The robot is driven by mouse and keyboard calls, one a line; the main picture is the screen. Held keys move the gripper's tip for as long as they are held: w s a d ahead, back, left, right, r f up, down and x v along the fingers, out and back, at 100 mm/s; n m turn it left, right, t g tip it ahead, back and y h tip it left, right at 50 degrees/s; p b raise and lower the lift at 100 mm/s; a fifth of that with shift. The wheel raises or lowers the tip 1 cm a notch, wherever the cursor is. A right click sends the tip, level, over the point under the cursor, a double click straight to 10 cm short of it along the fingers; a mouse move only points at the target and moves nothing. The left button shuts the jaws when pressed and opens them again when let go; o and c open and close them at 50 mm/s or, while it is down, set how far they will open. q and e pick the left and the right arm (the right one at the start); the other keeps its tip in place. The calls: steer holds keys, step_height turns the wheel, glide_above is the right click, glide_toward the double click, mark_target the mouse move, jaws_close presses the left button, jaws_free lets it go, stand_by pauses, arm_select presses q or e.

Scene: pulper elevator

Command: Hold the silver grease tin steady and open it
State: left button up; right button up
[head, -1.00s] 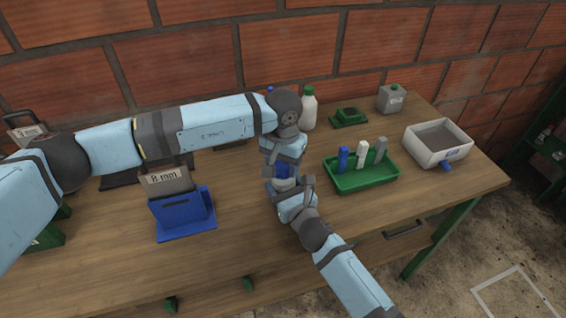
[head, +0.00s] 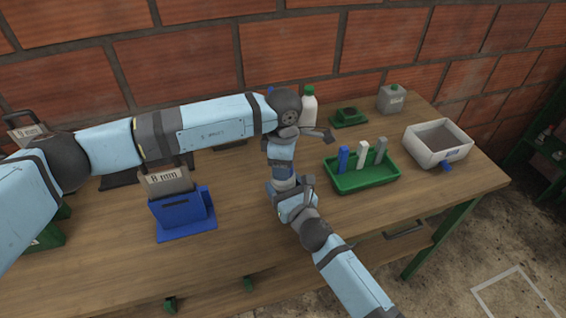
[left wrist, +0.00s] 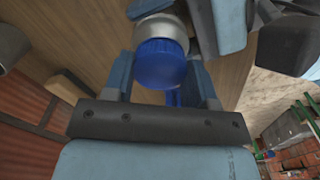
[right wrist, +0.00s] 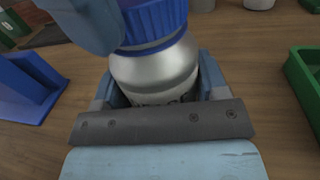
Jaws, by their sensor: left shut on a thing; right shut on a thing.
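The grease tin has a silver body (right wrist: 155,75) and a ribbed blue lid (right wrist: 155,22), and stands upright in the right wrist view. The left wrist view shows the lid (left wrist: 162,62) end-on with the silver body (left wrist: 160,28) behind it. My left gripper (left wrist: 162,75) is shut on the lid, a finger on either side. My right gripper (right wrist: 157,88) is shut around the tin's body, below the lid. The lid sits on the body, with no clear gap. In the head view my left gripper (head: 283,168) is directly above my right one (head: 290,190), and they mostly hide the tin.
A green tray (head: 365,178) with upright blue, white and grey pieces stands close to the right. A blue holder (head: 185,216) is to the left. A white bottle (head: 309,108) stands behind, and a white bin (head: 438,143) at the right. The bench front (head: 235,240) is clear.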

arm_select(q)
steer(key=n, duration=0.9)
steer(key=o, duration=1)
